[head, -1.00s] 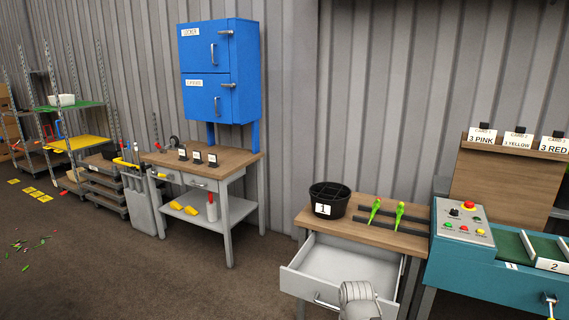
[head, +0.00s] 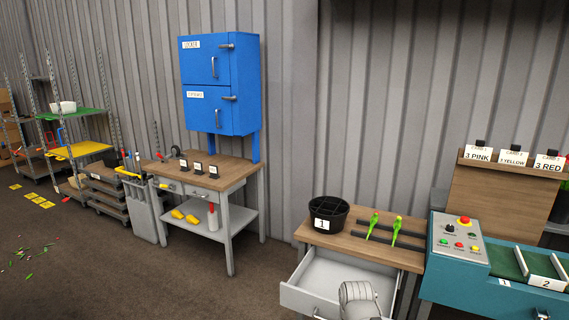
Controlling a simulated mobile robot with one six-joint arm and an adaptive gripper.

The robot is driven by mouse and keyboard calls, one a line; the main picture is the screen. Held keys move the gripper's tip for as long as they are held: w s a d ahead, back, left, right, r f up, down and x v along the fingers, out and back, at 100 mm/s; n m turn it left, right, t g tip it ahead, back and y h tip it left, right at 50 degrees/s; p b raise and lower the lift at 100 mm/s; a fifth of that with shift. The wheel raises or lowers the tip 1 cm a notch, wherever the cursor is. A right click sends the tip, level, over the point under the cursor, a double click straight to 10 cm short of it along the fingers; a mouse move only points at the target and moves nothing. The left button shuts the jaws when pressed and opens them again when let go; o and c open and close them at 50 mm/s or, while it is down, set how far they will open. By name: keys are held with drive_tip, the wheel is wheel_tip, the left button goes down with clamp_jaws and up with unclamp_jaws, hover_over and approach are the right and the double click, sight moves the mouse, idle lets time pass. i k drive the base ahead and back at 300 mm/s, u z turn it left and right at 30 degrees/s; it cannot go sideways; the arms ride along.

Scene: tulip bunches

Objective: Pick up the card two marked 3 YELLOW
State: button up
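Card two (head: 512,158) is a small white card with YELLOW printed on it, its number too small to read surely. It stands upright in a dark clip on the ledge of a brown wooden board (head: 492,205) at the right. Card one, 3 PINK (head: 478,153), stands to its left and card three, 3 RED (head: 549,163), to its right. My gripper cannot be made out in the head view. A pale grey rounded part of my arm shows at the bottom, in front of the open drawer and well away from the cards.
A teal machine (head: 455,288) with a button panel (head: 458,240) stands before the board. Left of it, a wooden bench (head: 340,240) with an open drawer (head: 318,282) holds a black bucket (head: 328,214) and green tulip bunches (head: 374,222). A blue locker (head: 220,85) stands farther left.

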sight(513, 158)
drive_tip(key=z, duration=0.9)
drive_tip(key=i, duration=0.7)
drive_tip(key=u, duration=0.4)
drive_tip(key=i, duration=1.45)
drive_tip(key=z, duration=0.7)
